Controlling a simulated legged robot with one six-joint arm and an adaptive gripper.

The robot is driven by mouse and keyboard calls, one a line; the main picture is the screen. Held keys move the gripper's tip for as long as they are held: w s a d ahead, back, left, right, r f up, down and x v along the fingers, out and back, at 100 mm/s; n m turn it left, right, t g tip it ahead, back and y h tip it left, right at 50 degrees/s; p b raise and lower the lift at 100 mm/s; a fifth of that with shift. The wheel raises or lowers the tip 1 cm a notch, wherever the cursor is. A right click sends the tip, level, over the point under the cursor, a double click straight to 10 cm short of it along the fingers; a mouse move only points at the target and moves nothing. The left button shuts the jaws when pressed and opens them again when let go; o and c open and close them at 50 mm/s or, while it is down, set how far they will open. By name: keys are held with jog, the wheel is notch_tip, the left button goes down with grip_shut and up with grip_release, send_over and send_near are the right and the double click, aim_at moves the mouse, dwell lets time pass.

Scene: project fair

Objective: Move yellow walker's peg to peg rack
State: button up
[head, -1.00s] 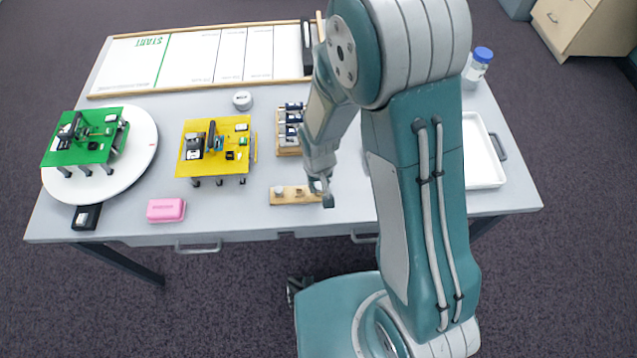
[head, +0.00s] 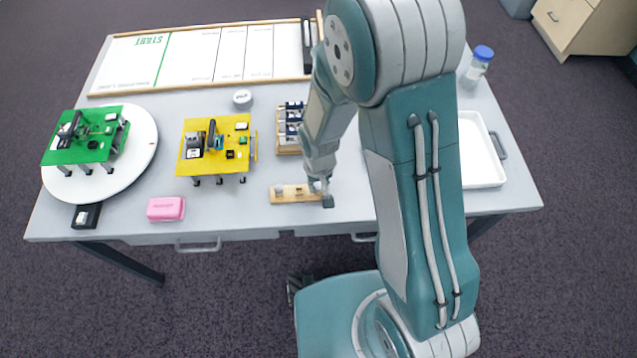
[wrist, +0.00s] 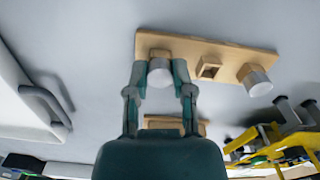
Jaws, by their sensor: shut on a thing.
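The peg rack (head: 291,193) is a pale wooden bar near the table's front edge; it also shows in the wrist view (wrist: 205,46). My gripper (head: 325,197) is at the rack's right end in the head view. In the wrist view its fingers (wrist: 160,82) are shut on a grey round-headed peg (wrist: 159,73) at one end of the rack. I cannot tell how deep the peg sits. The rack's middle square socket (wrist: 208,68) is empty, and another grey peg (wrist: 257,80) stands at the other end. The yellow walker (head: 238,128) stands left of the rack.
A green walker (head: 62,155) stands on a white round plate (head: 145,150). A pink block (head: 166,208) lies near the front edge. A wooden stand (head: 288,150) with dark blue parts is behind the rack. A white tray (head: 485,170) is at right, a lidded jar (head: 477,67) behind it.

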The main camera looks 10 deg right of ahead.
jog(key=o, duration=0.9)
jog(key=shift+r, duration=0.1)
jog(key=shift+r, duration=3.65)
